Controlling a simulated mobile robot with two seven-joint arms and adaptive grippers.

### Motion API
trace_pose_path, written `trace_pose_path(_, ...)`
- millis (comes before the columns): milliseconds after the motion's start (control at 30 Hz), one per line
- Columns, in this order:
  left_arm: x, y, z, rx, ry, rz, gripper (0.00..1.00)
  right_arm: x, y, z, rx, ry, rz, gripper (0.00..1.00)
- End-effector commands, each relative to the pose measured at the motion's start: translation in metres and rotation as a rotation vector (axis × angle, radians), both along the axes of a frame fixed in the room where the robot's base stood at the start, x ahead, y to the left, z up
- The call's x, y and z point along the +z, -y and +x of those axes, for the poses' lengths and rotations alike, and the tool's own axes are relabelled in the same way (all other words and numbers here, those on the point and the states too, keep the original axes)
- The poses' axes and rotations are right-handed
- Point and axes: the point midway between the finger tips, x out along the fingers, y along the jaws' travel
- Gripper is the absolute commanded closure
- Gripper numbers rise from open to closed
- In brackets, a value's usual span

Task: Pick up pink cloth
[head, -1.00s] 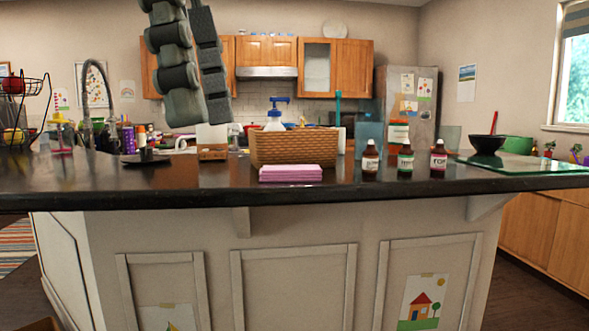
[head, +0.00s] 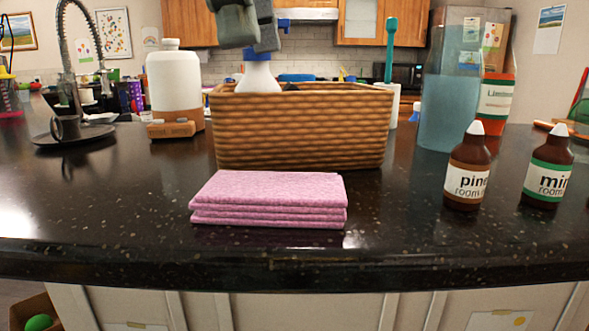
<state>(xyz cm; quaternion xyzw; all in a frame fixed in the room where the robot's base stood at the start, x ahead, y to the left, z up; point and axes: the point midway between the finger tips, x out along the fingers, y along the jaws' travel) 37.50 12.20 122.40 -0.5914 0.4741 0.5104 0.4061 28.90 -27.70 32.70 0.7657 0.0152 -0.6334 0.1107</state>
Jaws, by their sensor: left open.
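The pink cloth (head: 268,196) lies folded in a neat stack on the dark speckled countertop (head: 110,215), near its front edge. It sits just in front of a woven basket, and nothing covers it. My left gripper (head: 248,38) shows only in part at the top of the head view, open, above the basket and well above the cloth. It holds nothing that I can see. My right gripper is not in view.
The wicker basket (head: 300,130) holds a white bottle (head: 259,78). Brown bottles (head: 467,170) stand to the right, near a blue glass container (head: 449,105). A white jug (head: 174,80) stands at the left. The counter left of the cloth is clear.

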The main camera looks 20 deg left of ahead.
Motion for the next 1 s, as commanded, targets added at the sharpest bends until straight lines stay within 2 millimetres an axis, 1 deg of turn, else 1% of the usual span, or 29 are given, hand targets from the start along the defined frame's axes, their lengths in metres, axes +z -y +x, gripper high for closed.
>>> trace_pose_path(67, -0.008, 0.001, 0.000, -0.001, 0.001, 0.002, 0.20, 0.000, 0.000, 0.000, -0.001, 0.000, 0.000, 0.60)
trace_pose_path(333, -0.053, 0.006, 0.001, 0.000, 0.001, 0.002, 0.20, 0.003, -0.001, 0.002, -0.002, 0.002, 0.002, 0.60)
trace_pose_path(400, -0.060, 0.008, 0.002, 0.000, 0.001, 0.001, 0.20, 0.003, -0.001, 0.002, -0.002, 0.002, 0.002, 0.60)
trace_pose_path(567, -0.071, 0.008, 0.002, 0.000, 0.001, 0.001, 0.20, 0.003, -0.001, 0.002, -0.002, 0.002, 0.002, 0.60)
trace_pose_path(767, -0.100, 0.004, 0.003, 0.002, 0.000, 0.001, 0.20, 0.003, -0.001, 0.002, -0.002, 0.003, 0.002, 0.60)
trace_pose_path(833, -0.109, 0.007, 0.004, 0.001, 0.000, 0.002, 0.20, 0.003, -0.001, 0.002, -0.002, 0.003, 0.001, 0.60)
trace_pose_path(900, -0.115, 0.008, 0.004, 0.001, 0.001, 0.001, 0.20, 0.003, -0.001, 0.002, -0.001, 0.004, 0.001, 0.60)
trace_pose_path(1000, -0.119, 0.009, 0.004, 0.001, 0.001, -0.001, 0.20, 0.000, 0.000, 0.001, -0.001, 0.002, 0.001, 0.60)
